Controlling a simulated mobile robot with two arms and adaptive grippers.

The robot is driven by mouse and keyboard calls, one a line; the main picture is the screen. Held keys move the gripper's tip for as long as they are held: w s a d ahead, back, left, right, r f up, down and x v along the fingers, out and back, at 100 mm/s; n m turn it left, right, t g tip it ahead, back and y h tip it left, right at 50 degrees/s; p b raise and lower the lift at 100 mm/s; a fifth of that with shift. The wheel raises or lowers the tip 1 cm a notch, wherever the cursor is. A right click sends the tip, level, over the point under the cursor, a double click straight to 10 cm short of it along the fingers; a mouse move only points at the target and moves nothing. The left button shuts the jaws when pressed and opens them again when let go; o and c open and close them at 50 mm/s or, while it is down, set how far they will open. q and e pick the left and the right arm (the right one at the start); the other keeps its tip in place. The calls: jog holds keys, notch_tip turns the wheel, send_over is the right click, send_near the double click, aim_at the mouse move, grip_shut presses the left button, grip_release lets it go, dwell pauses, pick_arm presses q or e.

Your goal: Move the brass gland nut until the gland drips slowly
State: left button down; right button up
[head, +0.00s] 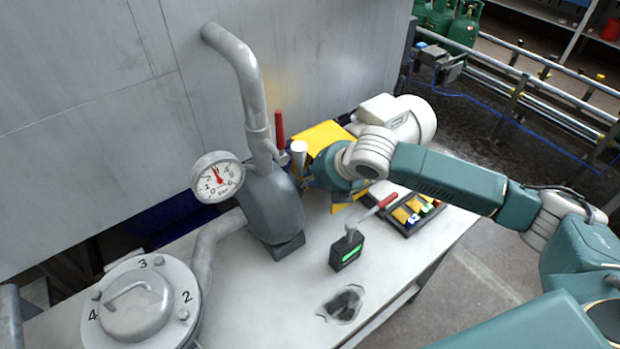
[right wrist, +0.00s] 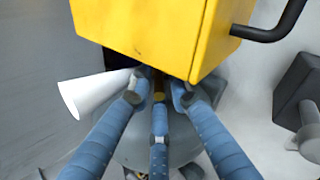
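A grey pump body (head: 272,205) with a tall bent pipe stands on the pale bench. My right gripper (head: 308,180) is at the pump's right side, in front of a yellow box (head: 322,136); the wrist hides most of its fingers in the head view. In the right wrist view, the three blue fingers of the right gripper (right wrist: 157,95) converge under the yellow box. A small brass-coloured piece, perhaps the gland nut (right wrist: 159,86), shows between their tips. I cannot tell whether the fingers touch it. No drip is visible. My left gripper is out of view.
A dial gauge (head: 217,178) is on the pump's left. A red-handled tool (head: 279,128) and a white cone (head: 299,148) are close to the gripper. A black box with a green display (head: 347,251) and a tool tray (head: 412,221) are on the bench. A numbered flange (head: 140,302) is at lower left.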

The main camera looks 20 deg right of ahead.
jog(key=shift+c, duration=0.2)
grip_shut()
jog(key=shift+s+f+b, duration=0.15)
jog(key=shift+f+b, duration=0.25)
jog(key=shift+b, duration=0.05)
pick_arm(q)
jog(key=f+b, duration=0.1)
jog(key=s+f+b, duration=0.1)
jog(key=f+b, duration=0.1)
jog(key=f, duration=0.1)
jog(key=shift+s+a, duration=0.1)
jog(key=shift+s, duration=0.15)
pick_arm(e)
jog(key=t, duration=0.1)
jog(key=t+y, duration=0.1)
jog(key=shift+s+d+f+t, duration=0.1)
jog(key=shift+s+f+t, duration=0.1)
jog(key=shift+s+t, duration=0.15)
